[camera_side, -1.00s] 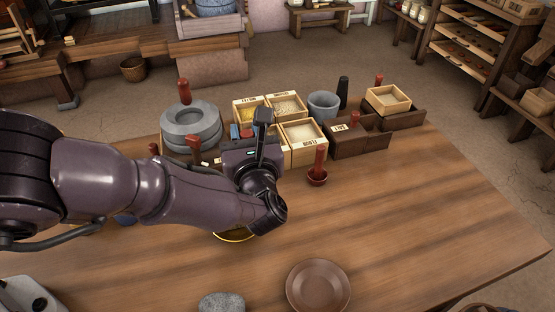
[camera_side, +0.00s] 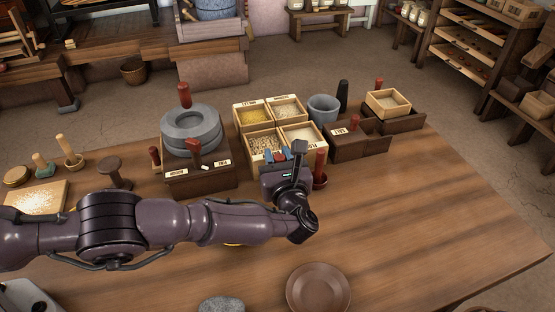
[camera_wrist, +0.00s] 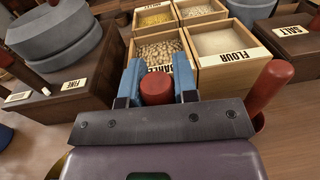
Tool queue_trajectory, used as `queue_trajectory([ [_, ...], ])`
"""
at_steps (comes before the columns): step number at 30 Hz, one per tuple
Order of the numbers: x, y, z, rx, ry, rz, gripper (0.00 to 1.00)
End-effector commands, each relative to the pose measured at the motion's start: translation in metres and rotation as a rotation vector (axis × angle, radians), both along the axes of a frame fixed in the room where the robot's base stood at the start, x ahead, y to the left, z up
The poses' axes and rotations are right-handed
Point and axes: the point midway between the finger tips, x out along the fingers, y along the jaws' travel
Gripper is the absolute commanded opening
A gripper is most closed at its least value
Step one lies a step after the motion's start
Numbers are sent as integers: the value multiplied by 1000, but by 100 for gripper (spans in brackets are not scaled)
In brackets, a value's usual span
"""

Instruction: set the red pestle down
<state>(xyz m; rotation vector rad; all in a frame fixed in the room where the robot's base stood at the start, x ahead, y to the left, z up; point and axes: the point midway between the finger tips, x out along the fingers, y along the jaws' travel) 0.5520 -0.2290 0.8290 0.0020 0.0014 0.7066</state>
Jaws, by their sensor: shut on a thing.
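My gripper (camera_wrist: 156,86) has blue fingers closed on the sides of a red pestle (camera_wrist: 155,90); its round top shows between them in the wrist view. In the side view my gripper (camera_side: 276,156) is at the near edge of the grain boxes, in front of the box of pale grain (camera_side: 258,142), and my wrist hides most of the pestle. Its lower end and any contact with the table are hidden. A second red pestle (camera_side: 320,160) stands in a small red bowl (camera_side: 320,181) just right of my gripper; it also shows in the wrist view (camera_wrist: 268,88).
The flour box (camera_side: 304,138) is behind and right of my gripper. A salt box (camera_side: 345,143) stands farther right. A grey stone quern (camera_side: 190,130) sits on a dark box to the left. A brown plate (camera_side: 318,290) lies in front. The table's right side is bare.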

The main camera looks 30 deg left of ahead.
Motion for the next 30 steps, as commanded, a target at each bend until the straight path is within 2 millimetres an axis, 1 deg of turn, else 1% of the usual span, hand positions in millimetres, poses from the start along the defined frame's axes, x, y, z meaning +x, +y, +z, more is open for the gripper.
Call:
queue_trajectory([
  [1,0,0,-5,0,-1,1,4],
  [3,0,1,-8,-1,-2,1,4],
  [11,0,0,-9,-1,-2,1,4],
  [15,0,0,-12,-2,-3,1,4],
  [16,0,0,-12,-2,-3,1,34],
  [17,0,0,-12,-2,-3,1,41],
  [18,0,0,-12,-2,-3,2,50],
  [19,0,0,-12,-2,-3,2,53],
  [26,0,0,-11,-2,-3,1,53],
  [30,-1,-1,-8,-1,-2,0,53],
])
